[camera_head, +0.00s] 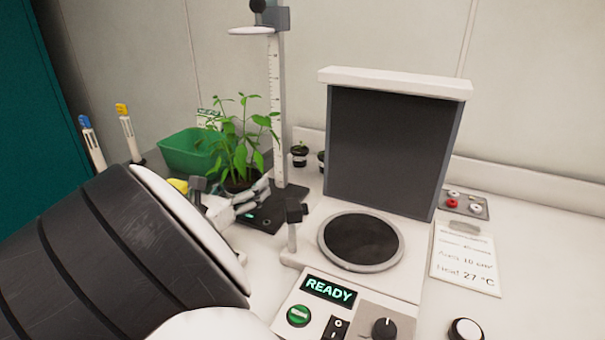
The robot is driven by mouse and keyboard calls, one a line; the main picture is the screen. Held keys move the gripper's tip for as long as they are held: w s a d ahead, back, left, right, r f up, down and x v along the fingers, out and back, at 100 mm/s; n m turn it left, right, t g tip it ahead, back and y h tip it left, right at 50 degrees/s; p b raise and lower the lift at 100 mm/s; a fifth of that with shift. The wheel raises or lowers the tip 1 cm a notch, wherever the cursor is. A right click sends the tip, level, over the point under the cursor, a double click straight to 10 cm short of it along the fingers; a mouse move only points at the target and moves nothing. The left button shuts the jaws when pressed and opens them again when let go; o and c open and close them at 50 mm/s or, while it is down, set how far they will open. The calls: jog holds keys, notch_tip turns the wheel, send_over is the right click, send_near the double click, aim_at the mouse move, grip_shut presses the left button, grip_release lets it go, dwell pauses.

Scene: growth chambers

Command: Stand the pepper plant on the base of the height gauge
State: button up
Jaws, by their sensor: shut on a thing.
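The pepper plant (242,152) is leafy and green and stands upright, with dark soil showing at the bottom. My gripper (247,197) is shut around the plant's pot, which the fingers mostly hide. The height gauge (276,110) has a white ruled post with a white arm near the top. Its dark base (264,217) lies just right of and below the gripper in the picture. The plant is left of the post, at the base's left rear part. I cannot tell whether the pot touches the base.
A green bin (187,153) stands behind and left of the plant. A machine with a dark panel (385,150), round plate (360,241) and "READY" display stands to the right. Small dark pots (299,156) sit behind the gauge. Blue- and yellow-topped pens (125,122) stand far left.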

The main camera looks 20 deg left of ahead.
aim_at(255, 177)
jog(key=w, duration=0.7)
jog(key=shift+d, duration=0.4)
jog(key=shift+w+f+b, duration=0.15)
jog(key=shift+f+b, duration=0.1)
jog(key=shift+f, duration=0.6)
jog(key=shift+w+f+b, duration=0.1)
jog(key=shift+f+b, duration=0.15)
jog(key=shift+f, duration=0.6)
jog(key=shift+f, duration=0.15)
jog(key=o, duration=1.4)
jog(key=shift+s, duration=0.3)
jog(key=s, duration=0.7)
jog(key=shift+a+p, duration=0.35)
